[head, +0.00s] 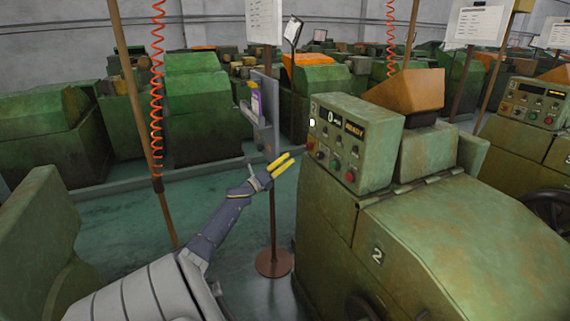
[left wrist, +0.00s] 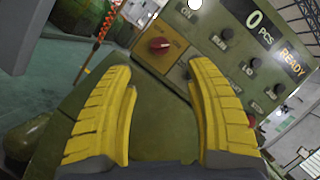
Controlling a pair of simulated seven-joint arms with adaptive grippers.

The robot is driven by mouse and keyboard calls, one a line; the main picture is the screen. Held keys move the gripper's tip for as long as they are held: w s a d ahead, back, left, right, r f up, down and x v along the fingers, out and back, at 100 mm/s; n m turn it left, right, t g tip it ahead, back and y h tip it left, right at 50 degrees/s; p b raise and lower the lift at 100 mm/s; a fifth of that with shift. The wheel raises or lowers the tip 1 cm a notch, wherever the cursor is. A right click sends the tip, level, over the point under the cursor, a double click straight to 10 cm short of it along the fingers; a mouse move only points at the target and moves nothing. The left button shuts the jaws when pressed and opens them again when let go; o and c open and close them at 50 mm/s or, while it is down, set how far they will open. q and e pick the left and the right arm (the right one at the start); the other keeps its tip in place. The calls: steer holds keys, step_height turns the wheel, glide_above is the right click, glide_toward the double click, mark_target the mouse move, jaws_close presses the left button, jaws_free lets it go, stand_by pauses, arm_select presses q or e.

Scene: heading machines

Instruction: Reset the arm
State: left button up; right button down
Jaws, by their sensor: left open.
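My left gripper (head: 283,166), with yellow fingers, is stretched out in front of the control panel (head: 352,142) of the green machine marked 2. In the left wrist view its two yellow fingers (left wrist: 165,110) are apart with nothing between them. The panel's display (left wrist: 262,27) reads 0 PCS and READY. A red knob (left wrist: 159,45) on a yellow plate sits beyond the fingertips, apart from them. Black knobs and a red button are also on the panel. My right gripper is not in view.
A stand with a grey holder (head: 262,125) and a round brown base (head: 274,263) is close beside my left gripper. Orange coiled hoses (head: 157,90) hang from above. More green machines (head: 50,140) fill the back. Green floor (head: 235,235) is clear around the stand.

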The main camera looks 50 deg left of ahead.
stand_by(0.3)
arm_select(q)
step_height(320, 180, down, 21)
steer(key=s+a+n+g+y, duration=0.2)
steer(key=n+g+y, duration=0.35)
steer(key=n, duration=0.75)
steer(key=s+d+f+n+g+h, duration=0.15)
steer(key=s+d+f, duration=0.35)
steer(key=f, duration=0.5)
steer(key=s+d+f+n+g, duration=0.3)
steer(key=s+d+f, duration=0.15)
steer(key=f, duration=0.65)
steer(key=s+d+f+n+g, duration=0.25)
steer(key=s+d+f, duration=0.2)
steer(key=f, duration=0.55)
steer(key=s+d+f+n+g+h, duration=0.2)
steer(key=s+d+f+g+h, duration=0.15)
steer(key=s+d+f, duration=1.5)
steer(key=s+d+f+g+h, duration=0.1)
steer(key=s+d+f+g, duration=0.1)
steer(key=s+d, duration=0.8)
steer(key=s+d+f+g+h, duration=0.1)
steer(key=s+d+f, duration=0.1)
steer(key=s+d, duration=0.8)
steer(key=d, duration=0.3)
steer(key=shift+s+f+g, duration=0.2)
steer(key=shift+g, duration=0.2)
